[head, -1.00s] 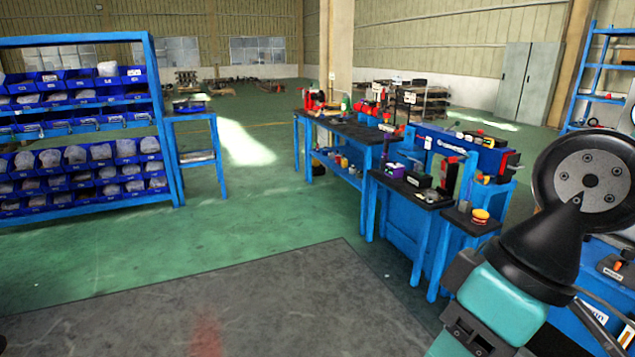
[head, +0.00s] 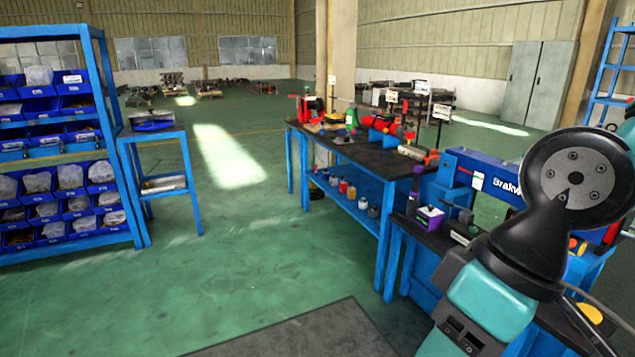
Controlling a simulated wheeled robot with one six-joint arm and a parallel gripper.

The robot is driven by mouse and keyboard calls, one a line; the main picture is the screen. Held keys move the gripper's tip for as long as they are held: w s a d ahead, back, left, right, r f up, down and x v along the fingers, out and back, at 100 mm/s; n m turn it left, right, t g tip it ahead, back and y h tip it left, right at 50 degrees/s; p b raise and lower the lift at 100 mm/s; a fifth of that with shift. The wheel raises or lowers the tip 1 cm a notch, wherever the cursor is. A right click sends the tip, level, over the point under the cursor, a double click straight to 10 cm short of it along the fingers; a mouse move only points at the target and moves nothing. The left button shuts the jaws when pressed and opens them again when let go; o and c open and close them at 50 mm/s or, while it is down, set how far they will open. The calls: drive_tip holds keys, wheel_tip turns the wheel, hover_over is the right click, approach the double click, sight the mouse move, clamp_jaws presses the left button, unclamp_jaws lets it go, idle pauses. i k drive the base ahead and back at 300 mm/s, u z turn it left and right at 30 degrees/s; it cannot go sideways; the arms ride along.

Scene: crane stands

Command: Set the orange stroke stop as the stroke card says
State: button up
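A small orange piece (head: 432,157) shows beside a grey cylinder (head: 410,153) at the near right end of the dark-topped workbench (head: 345,150). It is too small to tell whether it is the stroke stop. White sign cards (head: 442,111) stand on posts over this bench, and another white card (head: 391,96) is farther back. Their writing is too small to read, so I cannot tell which is the stroke card. My arm fills the lower right and hides part of the nearer bench. My gripper is not in view.
Red tools (head: 378,122) stand on the workbench, with bottles (head: 350,192) on its lower shelf. A blue machine (head: 485,178) and a purple box (head: 430,216) are nearer right. A blue bin rack (head: 60,150) and small blue stand (head: 160,180) are left. Green floor (head: 240,250) between is clear.

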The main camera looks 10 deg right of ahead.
sight(434, 155)
drive_tip(key=i, duration=1.65)
drive_tip(key=z, duration=0.85)
